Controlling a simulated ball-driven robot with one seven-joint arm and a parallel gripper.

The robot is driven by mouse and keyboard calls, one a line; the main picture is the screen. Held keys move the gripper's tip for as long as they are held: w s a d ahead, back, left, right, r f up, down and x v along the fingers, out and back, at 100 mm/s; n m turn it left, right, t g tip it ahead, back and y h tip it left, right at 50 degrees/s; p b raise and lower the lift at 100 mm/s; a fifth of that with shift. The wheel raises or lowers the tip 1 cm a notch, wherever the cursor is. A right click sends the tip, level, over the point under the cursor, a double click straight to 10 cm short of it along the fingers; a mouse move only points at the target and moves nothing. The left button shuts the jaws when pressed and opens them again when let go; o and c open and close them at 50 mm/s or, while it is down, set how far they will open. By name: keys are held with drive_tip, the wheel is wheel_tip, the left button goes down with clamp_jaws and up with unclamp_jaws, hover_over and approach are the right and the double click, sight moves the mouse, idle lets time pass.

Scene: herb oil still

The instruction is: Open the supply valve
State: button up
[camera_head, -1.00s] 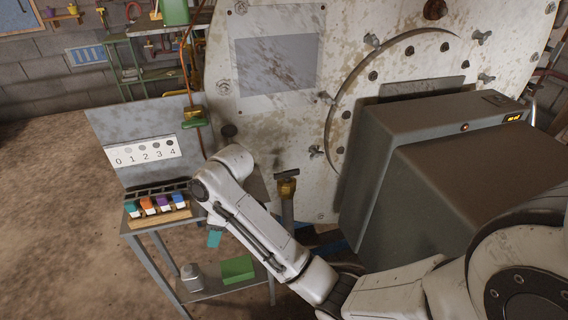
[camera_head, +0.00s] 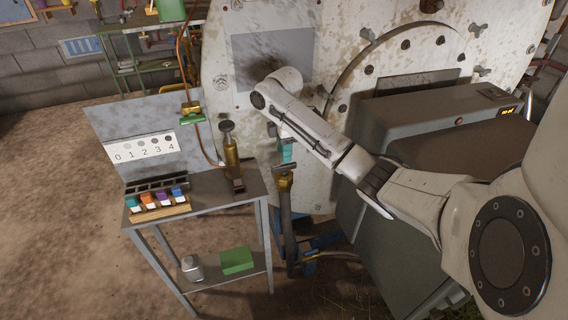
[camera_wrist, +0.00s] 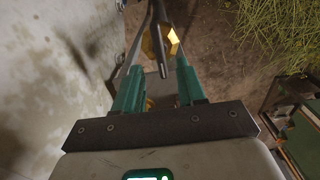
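A brass valve (camera_head: 285,182) with a dark bar handle stands on an upright pipe in front of the large pale vessel. My gripper (camera_head: 288,150) points down just above this valve in the head view, its teal fingers partly hidden by my arm. In the wrist view, the dark handle (camera_wrist: 158,45) lies lengthwise ahead of and between the fingertips, with the brass body (camera_wrist: 172,42) beyond it. My gripper (camera_wrist: 158,72) is open there, with a gap between its fingers. I cannot tell whether a finger touches the handle.
The stained vessel wall (camera_head: 225,75) is close behind the valve. A grey box unit (camera_head: 440,115) stands to the right. A metal table (camera_head: 215,197) at left carries a brass cylinder (camera_head: 231,155) and a rack of coloured blocks (camera_head: 160,203). Another valve with a green handle (camera_head: 193,119) hangs on a copper pipe.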

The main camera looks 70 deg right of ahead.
sight(284, 165)
drive_tip(key=shift+f, duration=2.75)
drive_tip(key=shift+c, duration=0.2)
clamp_jaws()
